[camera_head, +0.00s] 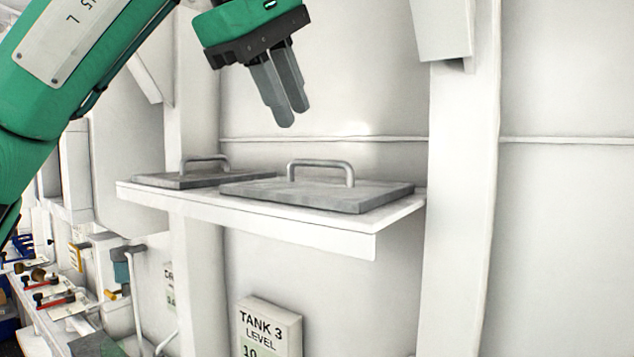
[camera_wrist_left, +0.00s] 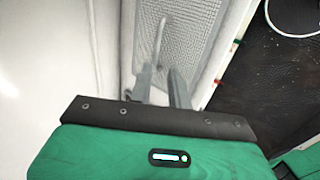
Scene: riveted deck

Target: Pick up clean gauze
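No gauze can be made out in either view. My left gripper (camera_head: 292,115) hangs above a white shelf in the head view, with its fingers pointing down. Its two grey fingers also show in the left wrist view (camera_wrist_left: 159,72), with a gap between them and nothing held. Below it, a grey flat lid with a bar handle (camera_head: 345,197) lies on the shelf, apart from the fingers. A second grey lid with a handle (camera_head: 175,181) lies to its left. A textured grey plate (camera_wrist_left: 200,35) shows beyond the fingers in the wrist view. My right gripper is out of view.
The white shelf (camera_head: 290,232) juts from a pale wall with upright ribs (camera_head: 462,200). A "TANK 3 LEVEL" sign (camera_head: 268,325) is below. A cluttered bench with red-handled valves (camera_head: 48,297) is at lower left. A dark surface (camera_wrist_left: 265,85) shows at right in the wrist view.

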